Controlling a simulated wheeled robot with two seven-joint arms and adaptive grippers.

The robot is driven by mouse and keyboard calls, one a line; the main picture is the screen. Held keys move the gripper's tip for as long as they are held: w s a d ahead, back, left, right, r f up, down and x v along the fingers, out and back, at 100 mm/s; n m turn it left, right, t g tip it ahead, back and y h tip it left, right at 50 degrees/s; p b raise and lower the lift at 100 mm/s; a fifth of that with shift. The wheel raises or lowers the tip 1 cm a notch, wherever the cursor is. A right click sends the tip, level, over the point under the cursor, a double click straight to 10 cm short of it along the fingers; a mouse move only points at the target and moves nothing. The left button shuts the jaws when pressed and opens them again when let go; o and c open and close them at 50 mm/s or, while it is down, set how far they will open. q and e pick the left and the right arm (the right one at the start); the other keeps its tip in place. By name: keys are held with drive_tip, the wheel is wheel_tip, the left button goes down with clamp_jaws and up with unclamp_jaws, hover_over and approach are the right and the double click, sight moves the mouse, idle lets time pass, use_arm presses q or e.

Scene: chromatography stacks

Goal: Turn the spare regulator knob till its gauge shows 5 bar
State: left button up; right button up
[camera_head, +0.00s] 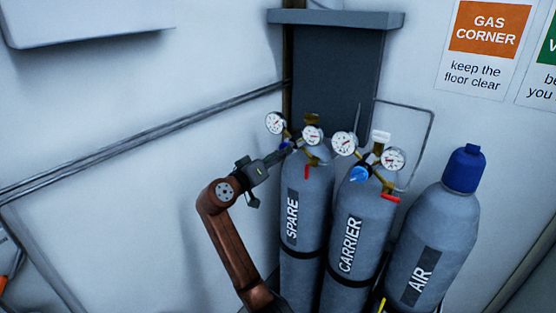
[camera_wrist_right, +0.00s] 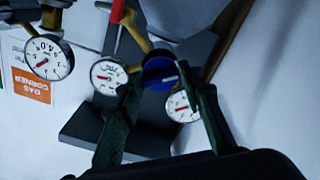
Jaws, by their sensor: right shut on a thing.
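The spare cylinder (camera_head: 304,225) is grey, labelled SPARE, and stands upright at the left of the row. Its regulator carries two white round gauges, a left one (camera_head: 275,123) and a right one (camera_head: 312,135). My right gripper (camera_head: 286,149) reaches in from the left at this regulator. In the right wrist view, my right gripper (camera_wrist_right: 164,90) is shut on the blue spare regulator knob (camera_wrist_right: 158,72), which has a pale mark on its face. Two gauges show beside it, one left (camera_wrist_right: 108,75) and one right (camera_wrist_right: 182,105). Their figures are too small to read surely. My left gripper is not in view.
The carrier cylinder (camera_head: 351,245), with its own gauges and blue knob (camera_head: 359,174), stands close to the right of the spare. The air cylinder (camera_head: 433,245) with a blue cap is farther right. A pipe (camera_head: 140,138) runs along the wall. Left of the spare is free room.

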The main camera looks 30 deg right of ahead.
drive_tip(key=shift+f+m+b, duration=0.25)
drive_tip(key=shift+m+b, duration=0.05)
drive_tip(key=shift+m, duration=0.2)
drive_tip(key=o, duration=0.8)
drive_tip(key=shift+c, duration=0.2)
drive_tip(key=o, duration=0.4)
drive_tip(key=shift+r, duration=0.15)
drive_tip(key=v, duration=1.2)
